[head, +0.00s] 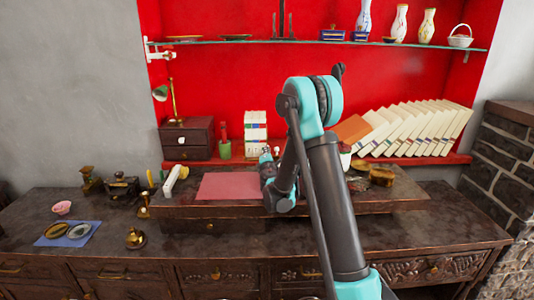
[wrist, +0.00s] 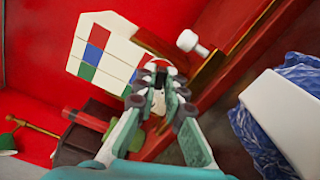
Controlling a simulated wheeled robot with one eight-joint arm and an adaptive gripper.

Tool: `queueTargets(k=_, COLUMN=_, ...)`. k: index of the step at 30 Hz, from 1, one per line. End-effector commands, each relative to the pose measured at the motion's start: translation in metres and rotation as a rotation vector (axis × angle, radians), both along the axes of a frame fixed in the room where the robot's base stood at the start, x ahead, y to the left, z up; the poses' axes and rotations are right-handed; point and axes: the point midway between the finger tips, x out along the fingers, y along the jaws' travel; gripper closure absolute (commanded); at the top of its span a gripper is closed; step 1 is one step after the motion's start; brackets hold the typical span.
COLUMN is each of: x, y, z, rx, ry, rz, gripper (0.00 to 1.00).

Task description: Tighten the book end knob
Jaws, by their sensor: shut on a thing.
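My gripper (wrist: 160,80) shows in the wrist view with its fingers closed around a small round knob, which I take to be the book end knob (wrist: 160,62). Only a whitish and reddish part of it shows past the fingertips; the rest is hidden. A second white knob (wrist: 192,42) with a stem stands free just beyond, up and right. The white books (wrist: 98,48) with red, blue and green squares are to the upper left. In the head view my gripper (head: 268,158) is in front of these books (head: 256,128), partly hidden by my arm.
A row of leaning books (head: 415,130) stands right of my arm on the red shelf. A green bottle (head: 224,148) and small drawer cabinet (head: 187,138) are left. A pink mat (head: 228,187) lies bare on the raised board. A glass shelf (head: 215,43) with vases is above.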

Motion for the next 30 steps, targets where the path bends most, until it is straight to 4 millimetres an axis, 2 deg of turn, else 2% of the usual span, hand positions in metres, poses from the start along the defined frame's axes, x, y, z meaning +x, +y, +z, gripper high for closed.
queueTargets(k=12, x=-0.0014, y=-0.0003, z=-0.0016, rx=0.227, ry=0.000, rz=0.001, gripper=1.00)
queueTargets(k=30, x=-0.0013, y=0.0000, z=-0.0019, rx=0.272, ry=0.000, rz=0.001, gripper=1.00)
